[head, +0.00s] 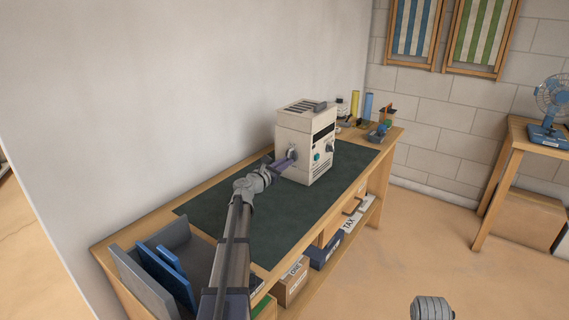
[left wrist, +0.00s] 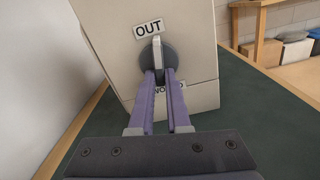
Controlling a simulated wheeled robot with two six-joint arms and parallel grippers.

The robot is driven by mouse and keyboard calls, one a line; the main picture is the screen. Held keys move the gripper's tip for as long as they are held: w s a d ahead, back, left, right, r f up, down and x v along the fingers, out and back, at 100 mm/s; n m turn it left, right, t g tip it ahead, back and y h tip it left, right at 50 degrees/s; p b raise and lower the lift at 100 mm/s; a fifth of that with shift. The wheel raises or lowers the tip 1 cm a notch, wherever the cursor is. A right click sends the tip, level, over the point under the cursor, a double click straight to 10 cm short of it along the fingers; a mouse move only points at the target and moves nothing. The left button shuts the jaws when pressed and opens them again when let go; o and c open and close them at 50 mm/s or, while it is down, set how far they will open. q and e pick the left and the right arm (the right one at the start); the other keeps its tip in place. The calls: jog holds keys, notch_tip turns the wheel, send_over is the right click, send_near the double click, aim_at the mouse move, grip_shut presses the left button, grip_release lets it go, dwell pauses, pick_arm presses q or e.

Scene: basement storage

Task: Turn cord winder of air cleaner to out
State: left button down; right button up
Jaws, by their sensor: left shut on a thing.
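The air cleaner (head: 294,140) is a cream box standing on the dark green mat of the workbench. Its side also fills the middle of the left wrist view (left wrist: 195,55). On that side is the cord winder (left wrist: 156,55), a grey disc with a pale upright bar. An "OUT" label (left wrist: 148,29) sits above it, and a second label (left wrist: 168,90) below is partly hidden by my fingers. My left gripper (left wrist: 160,76) is shut on the winder's bar; in the head view it reaches the cleaner's left side (head: 288,160). Part of my right arm shows at the bottom right; its gripper fingers are not visible.
The green mat (head: 225,205) is mostly clear. Grey and blue file holders (head: 152,285) stand at the bench's near left end. Small items and coloured tubes (head: 368,105) stand behind the cleaner. Boxes (head: 325,250) fill the shelf below. A blue fan (head: 550,100) stands on another table.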

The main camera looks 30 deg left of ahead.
pick_arm(q)
jog(key=shift+d+n, duration=0.1)
jog(key=shift+n, duration=1)
jog(key=c, duration=0.9)
grip_release()
jog(key=shift+s, duration=0.15)
jog(key=s, duration=0.7)
jog(key=shift+s+a, duration=0.3)
jog(key=shift+s, duration=0.05)
